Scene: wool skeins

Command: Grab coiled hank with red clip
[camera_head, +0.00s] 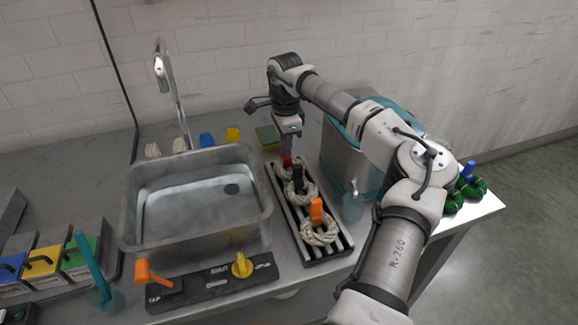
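A coiled hank with a red clip (287,161) lies at the far end of a dark slatted rack (336,240). It is a cream coil (283,172), mostly hidden behind my gripper and the hank in front. My gripper (288,152) points down right over the red clip, with its tips at or around it. The fingers are too small and dark to tell whether they are open or shut on it. A hank with a black clip (297,181) lies in the middle of the rack, and a hank with an orange clip (316,211) lies nearest.
A steel sink (150,215) with a tall tap (172,85) is left of the rack. A teal-rimmed grey bin (340,150) and a bottle (352,205) stand close on the right. Green hanks with a blue clip (467,171) lie far right.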

